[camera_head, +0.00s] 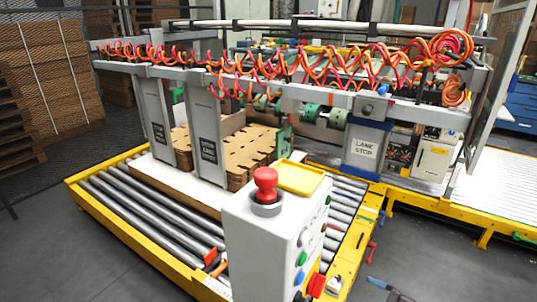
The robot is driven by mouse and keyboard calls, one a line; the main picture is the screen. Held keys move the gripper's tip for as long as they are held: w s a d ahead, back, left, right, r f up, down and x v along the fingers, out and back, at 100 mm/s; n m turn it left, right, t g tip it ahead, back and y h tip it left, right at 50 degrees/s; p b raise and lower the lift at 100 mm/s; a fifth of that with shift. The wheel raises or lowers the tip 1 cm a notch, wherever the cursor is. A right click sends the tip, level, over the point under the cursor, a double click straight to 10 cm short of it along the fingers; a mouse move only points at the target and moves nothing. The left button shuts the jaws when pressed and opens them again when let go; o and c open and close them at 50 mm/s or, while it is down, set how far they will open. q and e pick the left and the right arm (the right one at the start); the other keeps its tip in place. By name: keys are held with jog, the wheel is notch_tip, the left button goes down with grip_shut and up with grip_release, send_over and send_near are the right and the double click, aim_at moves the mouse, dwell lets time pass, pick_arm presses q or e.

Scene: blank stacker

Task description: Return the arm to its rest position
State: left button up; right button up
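Neither of my arms can be made out for certain, and no gripper clearly shows. A small dark and grey-blue piece (380,284) shows at the bottom edge, right of the middle. It is too small and cut off to tell what it is. The white control box (265,245) stands near the front, with a red mushroom button (265,185) and a yellow tray (299,177) on top. Coloured buttons line its right face.
A yellow-framed roller conveyor (130,235) runs behind the box. Stacked brown cardboard blanks (247,152) sit under the grey stacker frame (260,85) with coiled orange hoses. Grey floor (460,265) is open at the lower right.

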jog(key=s+d+f+m+h, duration=0.1)
jog(key=s+f+m+h, duration=0.3)
jog(key=s+m+h, duration=0.2)
jog(key=s+d+f+m+h, duration=0.2)
jog(key=s+f+m+h, duration=0.2)
jog(key=m, duration=0.7)
jog(key=s+h, duration=0.2)
jog(key=s, duration=0.2)
jog(key=shift+s, duration=0.35)
